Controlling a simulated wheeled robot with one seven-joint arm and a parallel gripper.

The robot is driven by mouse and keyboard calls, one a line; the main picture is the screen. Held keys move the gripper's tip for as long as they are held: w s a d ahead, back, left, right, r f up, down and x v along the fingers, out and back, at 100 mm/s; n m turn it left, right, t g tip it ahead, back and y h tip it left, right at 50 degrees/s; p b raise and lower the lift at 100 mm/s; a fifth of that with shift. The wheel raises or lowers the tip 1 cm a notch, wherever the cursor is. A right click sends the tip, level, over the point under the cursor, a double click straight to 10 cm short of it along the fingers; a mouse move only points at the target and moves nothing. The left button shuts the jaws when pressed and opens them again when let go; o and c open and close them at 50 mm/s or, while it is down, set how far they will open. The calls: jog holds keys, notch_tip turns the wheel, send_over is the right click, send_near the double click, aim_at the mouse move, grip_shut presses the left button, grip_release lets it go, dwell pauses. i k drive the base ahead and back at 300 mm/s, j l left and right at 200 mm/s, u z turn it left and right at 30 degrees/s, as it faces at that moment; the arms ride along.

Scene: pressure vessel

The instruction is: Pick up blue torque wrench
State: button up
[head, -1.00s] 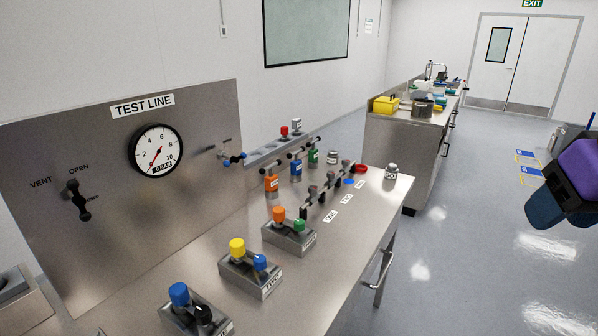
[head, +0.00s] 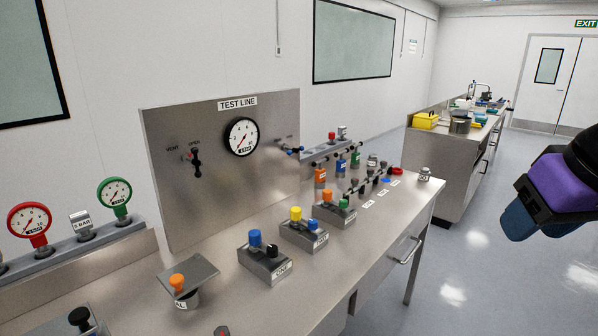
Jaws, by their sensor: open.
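My gripper (head: 520,208) is at the right edge, over the floor, well apart from the bench. It is open, and I see nothing held in it.
The steel bench (head: 225,262) carries several blocks with coloured caps, an orange-capped tilted plate (head: 192,275) and gauges (head: 30,222). A test-line panel (head: 220,180) stands behind. A second bench (head: 437,165) stands farther back. The floor at right is clear.

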aim_at(340, 172)
jog(key=i+l+u, duration=0.1)
jog(key=u, duration=0.4)
jog(key=i+l+u, duration=0.1)
jog(key=u, duration=0.4)
jog(key=l+u, duration=0.3)
jog(key=u, duration=0.2)
jog(key=i+l, duration=0.1)
jog(key=l, duration=1.3)
jog(key=i+l, duration=0.15)
jog(key=l, duration=0.55)
jog(key=i+l, duration=0.1)
jog(key=l, duration=0.6)
jog(key=i+l, duration=0.1)
jog(key=l, duration=1.3)
jog(key=i+l, duration=0.15)
jog(key=l, duration=0.55)
